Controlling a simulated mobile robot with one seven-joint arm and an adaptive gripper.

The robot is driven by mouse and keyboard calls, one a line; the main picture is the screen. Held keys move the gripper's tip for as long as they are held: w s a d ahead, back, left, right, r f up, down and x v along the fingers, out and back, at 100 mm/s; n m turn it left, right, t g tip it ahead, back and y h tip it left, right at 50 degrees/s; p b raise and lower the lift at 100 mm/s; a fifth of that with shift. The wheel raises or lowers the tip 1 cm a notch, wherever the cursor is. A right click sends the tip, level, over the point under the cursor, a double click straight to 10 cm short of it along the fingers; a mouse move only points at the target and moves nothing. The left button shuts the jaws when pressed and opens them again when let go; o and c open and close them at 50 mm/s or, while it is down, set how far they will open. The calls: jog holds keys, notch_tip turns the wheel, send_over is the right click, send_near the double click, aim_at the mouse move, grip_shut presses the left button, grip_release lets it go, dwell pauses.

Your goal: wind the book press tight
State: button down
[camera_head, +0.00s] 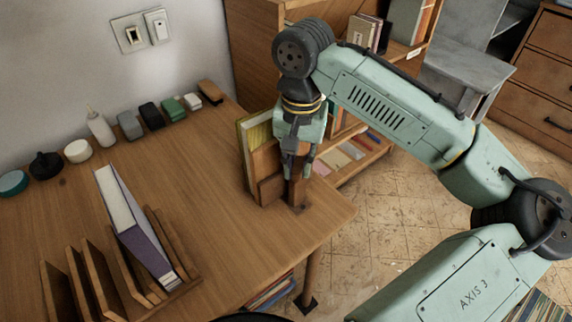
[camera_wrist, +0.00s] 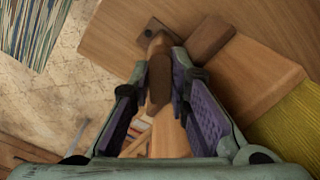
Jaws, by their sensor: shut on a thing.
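The book press (camera_head: 265,162) stands at the right corner of the wooden table, with upright wooden boards and a yellow-green book (camera_head: 249,133) at its back left. In the wrist view its board (camera_wrist: 262,75) and the yellow book (camera_wrist: 290,136) lie to the right. My gripper (camera_head: 297,167) points down at the press's right side. In the wrist view my gripper (camera_wrist: 160,82) has its purple-padded fingers on both sides of a brown wooden handle (camera_wrist: 159,84) and is shut on it. The handle's far end reaches toward a dark plate on the table. The screw is hidden.
A wooden rack (camera_head: 110,275) holding a purple-and-white book (camera_head: 135,225) stands at the front left of the table (camera_head: 205,175). Several small items, including a white bottle (camera_head: 99,127), line the wall. A low bookshelf (camera_head: 350,150) stands beyond the right edge. The table's middle is clear.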

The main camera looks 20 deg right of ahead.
dwell(0.4)
jog(key=shift+r+m+p, duration=0.15)
jog(key=shift+m+p, duration=0.5)
jog(key=shift+m, duration=0.35)
jog(key=m+p, duration=0.1)
jog(key=m, duration=0.2)
jog(key=m+p, duration=0.2)
jog(key=shift+m, duration=0.3)
jog(key=shift+f+m+p, duration=0.25)
jog(key=shift+m+p, duration=0.15)
jog(key=shift+m, duration=0.7)
